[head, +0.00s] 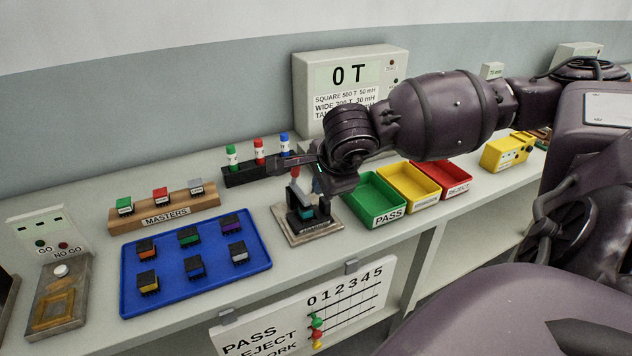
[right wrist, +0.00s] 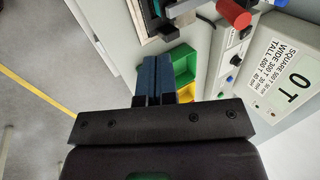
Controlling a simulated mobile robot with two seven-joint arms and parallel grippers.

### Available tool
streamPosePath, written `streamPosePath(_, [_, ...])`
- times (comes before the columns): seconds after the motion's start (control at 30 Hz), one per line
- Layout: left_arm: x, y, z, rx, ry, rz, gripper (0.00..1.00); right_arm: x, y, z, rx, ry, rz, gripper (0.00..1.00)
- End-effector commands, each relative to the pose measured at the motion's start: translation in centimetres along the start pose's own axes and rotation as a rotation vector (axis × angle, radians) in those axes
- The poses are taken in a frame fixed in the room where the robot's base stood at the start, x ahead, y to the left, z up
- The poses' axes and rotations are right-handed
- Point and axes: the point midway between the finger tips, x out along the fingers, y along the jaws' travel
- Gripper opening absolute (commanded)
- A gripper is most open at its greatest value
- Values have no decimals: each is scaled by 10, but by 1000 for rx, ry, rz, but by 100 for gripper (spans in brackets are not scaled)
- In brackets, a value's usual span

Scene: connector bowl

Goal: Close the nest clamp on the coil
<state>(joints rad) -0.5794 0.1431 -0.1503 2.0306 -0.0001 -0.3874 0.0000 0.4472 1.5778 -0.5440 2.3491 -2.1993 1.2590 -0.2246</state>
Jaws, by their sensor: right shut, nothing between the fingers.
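The nest (head: 305,229) is a small fixture on a square base plate, left of the green bin. The teal coil (head: 308,212) sits in it between dark parts. The clamp's red handle (head: 295,172) stands up above the nest, and shows large at the top of the right wrist view (right wrist: 234,13). My right gripper (head: 319,168) is just right of the handle and above the nest. In the right wrist view its blue finger pads (right wrist: 157,62) are together, empty and apart from the handle. My arm partly hides the clamp. My left gripper is out of view.
Green (head: 375,221), yellow (head: 431,197) and red bins stand right of the nest. A marker rack (head: 240,176) and meter (head: 302,77) stand behind. A blue tray (head: 219,268) with several connectors lies to the left, beyond some bare bench.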

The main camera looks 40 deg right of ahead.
Motion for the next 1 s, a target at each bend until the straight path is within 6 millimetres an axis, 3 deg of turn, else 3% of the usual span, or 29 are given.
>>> streamPosePath(0.23, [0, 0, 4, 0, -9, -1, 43, -15, 9, 0, 1, 1, 0, 0])
streamPosePath(0.87, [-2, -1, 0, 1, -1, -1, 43, -15, 10, 1, 3, -4, 3, 0])
streamPosePath(1.0, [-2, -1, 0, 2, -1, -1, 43, -4, 29, 16, 50, -86, 86, 0])
